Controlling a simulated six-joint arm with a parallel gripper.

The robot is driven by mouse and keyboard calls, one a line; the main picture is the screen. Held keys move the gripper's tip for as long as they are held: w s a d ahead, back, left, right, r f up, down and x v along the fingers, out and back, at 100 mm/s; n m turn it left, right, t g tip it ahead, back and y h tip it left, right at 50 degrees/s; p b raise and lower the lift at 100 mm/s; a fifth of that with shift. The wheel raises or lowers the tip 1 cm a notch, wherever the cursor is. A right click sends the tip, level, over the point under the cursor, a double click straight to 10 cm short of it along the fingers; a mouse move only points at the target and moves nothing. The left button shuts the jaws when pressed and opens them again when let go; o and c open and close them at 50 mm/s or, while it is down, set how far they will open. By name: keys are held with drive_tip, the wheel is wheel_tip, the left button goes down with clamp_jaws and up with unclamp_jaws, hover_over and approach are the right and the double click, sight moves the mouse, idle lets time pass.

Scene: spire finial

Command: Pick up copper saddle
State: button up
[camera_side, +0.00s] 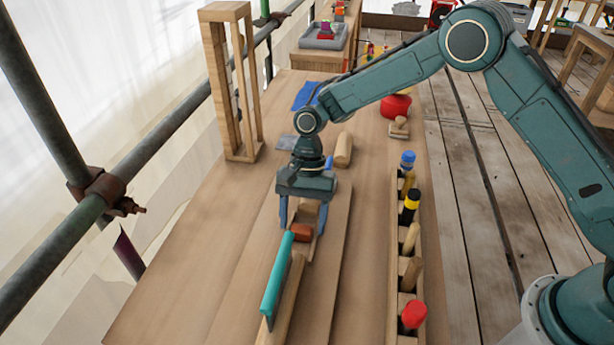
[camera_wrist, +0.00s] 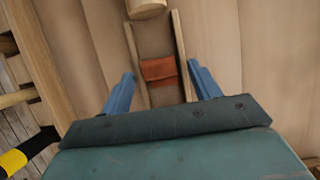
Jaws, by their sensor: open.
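The copper saddle (camera_side: 302,232) is a small reddish-brown block. In the side view it sits low between two wooden rails, just below my gripper (camera_side: 304,222). In the wrist view the copper saddle (camera_wrist: 158,70) lies across the gap between two pale wooden rails. My gripper (camera_wrist: 163,88) is open there, with one blue finger on each side of the saddle and a clear gap to each. The fingers look empty. I cannot tell exactly how high the fingertips are above the saddle.
A teal-topped bar (camera_side: 277,275) stands close in front of the saddle. A wooden rack (camera_side: 395,270) of upright tools runs along the right. A tall wooden frame (camera_side: 240,150) stands at the back left. A wooden cylinder (camera_side: 343,150) lies behind my gripper. The left of the table is clear.

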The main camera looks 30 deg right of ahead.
drive_tip(key=c, duration=1.1)
drive_tip(key=shift+r, duration=0.15)
drive_tip(key=shift+r, duration=4.9)
